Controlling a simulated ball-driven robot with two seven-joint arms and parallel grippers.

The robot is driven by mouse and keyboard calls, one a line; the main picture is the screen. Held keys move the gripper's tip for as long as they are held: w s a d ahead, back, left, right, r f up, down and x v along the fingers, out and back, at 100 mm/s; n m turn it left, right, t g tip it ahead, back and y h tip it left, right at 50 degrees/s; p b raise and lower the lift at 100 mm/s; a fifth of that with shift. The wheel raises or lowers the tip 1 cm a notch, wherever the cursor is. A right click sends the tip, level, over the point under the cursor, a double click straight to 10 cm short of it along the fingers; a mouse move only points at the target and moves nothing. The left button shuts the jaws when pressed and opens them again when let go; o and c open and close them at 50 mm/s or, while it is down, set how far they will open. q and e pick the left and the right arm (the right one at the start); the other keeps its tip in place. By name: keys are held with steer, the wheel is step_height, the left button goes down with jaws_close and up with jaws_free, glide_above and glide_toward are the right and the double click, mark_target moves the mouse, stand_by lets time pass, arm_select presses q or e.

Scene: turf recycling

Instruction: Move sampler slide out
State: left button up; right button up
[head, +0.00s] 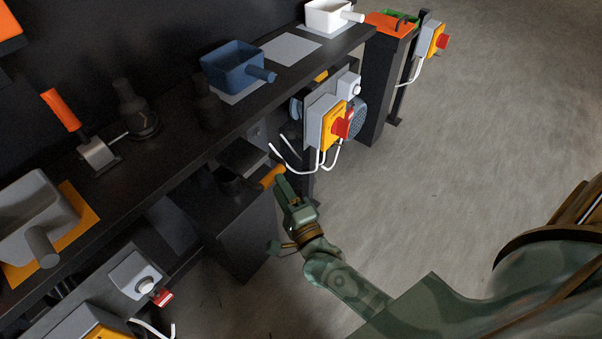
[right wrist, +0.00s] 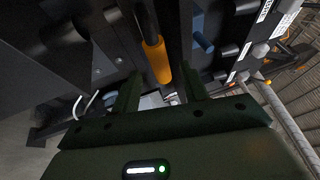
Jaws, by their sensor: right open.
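The sampler slide's orange handle (head: 271,177) sticks out from under the long dark bench. A flat grey plate (head: 243,157), seemingly part of the sampler, shows just behind it. My right gripper (head: 279,213) is open at the front of the bench, one finger close to the handle. In the right wrist view the orange handle (right wrist: 157,62) lies ahead of the right gripper (right wrist: 158,88), between the lines of its two fingers. Whether a finger touches the handle I cannot tell. My left gripper is not in view.
A grey-yellow box with a red knob (head: 341,127) and white cables hangs right of the handle. Scoops stand on the bench: blue (head: 230,66), white (head: 327,16), grey (head: 37,208). A dark cabinet (head: 237,232) stands below. The floor (head: 480,120) to the right is clear.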

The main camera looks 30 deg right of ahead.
steer(key=s+f+p, duration=0.1)
steer(key=s+f, duration=0.1)
steer(key=s, duration=0.8)
steer(key=shift+s+a, duration=0.25)
